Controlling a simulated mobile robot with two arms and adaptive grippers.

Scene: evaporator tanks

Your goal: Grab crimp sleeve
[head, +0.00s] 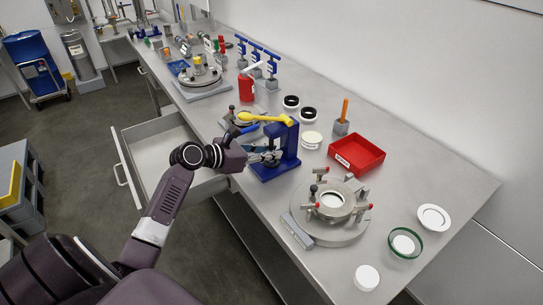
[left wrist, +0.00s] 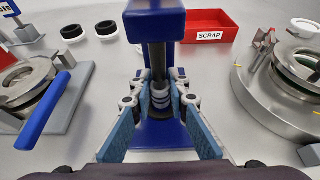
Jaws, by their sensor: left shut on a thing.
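My left gripper (head: 264,158) reaches in from the left to the blue press (head: 282,160) on the bench. In the left wrist view the same gripper (left wrist: 160,97) is shut on a small grey ringed piece, which looks like the crimp sleeve (left wrist: 160,94). The sleeve is upright between the fingertips, directly under the dark ram of the press (left wrist: 155,22). Its lower end is hard to make out against the dark part below it. In the head view the fingers and press hide the sleeve. My right gripper is in neither view.
A red bin marked SCRAP (left wrist: 208,28) stands behind the press to the right. A round clamp fixture (head: 328,225) is at the front right. A yellow-handled tool (head: 262,118) is by the press top. An open drawer (head: 160,150) juts out below the bench.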

